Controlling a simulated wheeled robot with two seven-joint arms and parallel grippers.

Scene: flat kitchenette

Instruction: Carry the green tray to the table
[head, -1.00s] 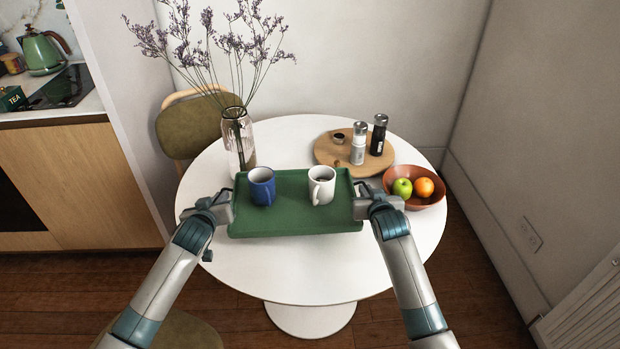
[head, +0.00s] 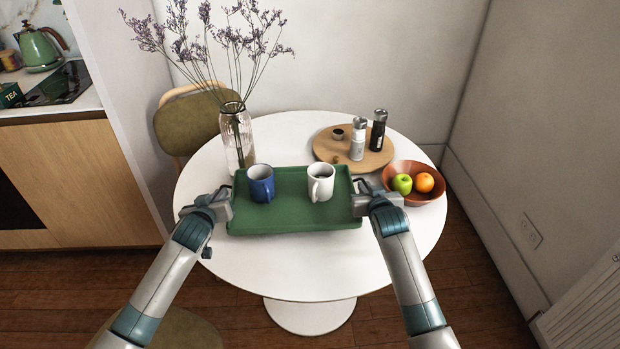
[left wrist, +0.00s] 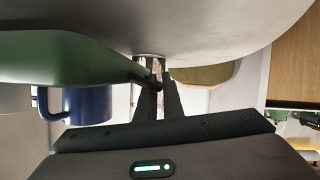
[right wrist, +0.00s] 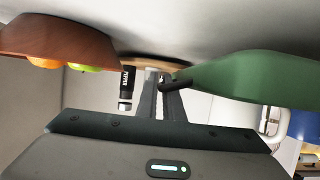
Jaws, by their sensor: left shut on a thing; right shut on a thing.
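The green tray (head: 290,222) is level over the near middle of the round white table (head: 290,270); whether it touches the top I cannot tell. A blue mug (head: 261,186) and a white mug (head: 320,184) stand upright on it. My left gripper (head: 228,200) is shut on the tray's left handle, and my right gripper (head: 359,197) is shut on its right handle. The tray shows in the left wrist view (left wrist: 60,58), with the left gripper (left wrist: 158,85) at its end, and in the right wrist view (right wrist: 240,75), with the right gripper (right wrist: 168,84).
A glass vase (head: 237,140) with dried flowers stands just behind the tray's left corner. A round wooden board (head: 330,152) with two shakers is behind, and a fruit bowl (head: 425,195) is close to my right gripper. The table's front part is clear.

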